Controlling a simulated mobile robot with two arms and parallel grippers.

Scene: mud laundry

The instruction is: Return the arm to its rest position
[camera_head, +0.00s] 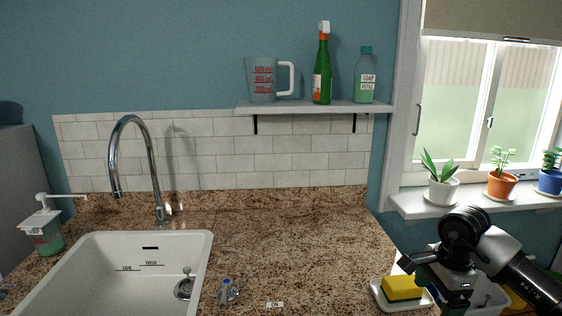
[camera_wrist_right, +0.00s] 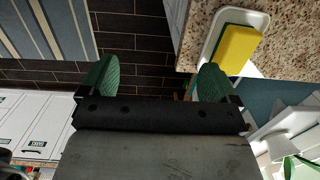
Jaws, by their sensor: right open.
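My right arm comes in at the lower right of the head view, with its gripper (camera_head: 440,280) just right of the sponge dish, beyond the counter's edge. In the right wrist view the gripper (camera_wrist_right: 157,80) is open, its two green fingers wide apart with nothing between them. Below the fingers is dark tiled floor (camera_wrist_right: 130,45). My left gripper is not in view.
A yellow-green sponge (camera_head: 401,288) lies on a white dish (camera_head: 382,297) at the counter's right end, close to the gripper. Potted plants (camera_head: 440,190) stand on the windowsill (camera_head: 412,205) above the arm. The counter (camera_head: 290,235) is mostly clear between sink (camera_head: 85,285) and dish.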

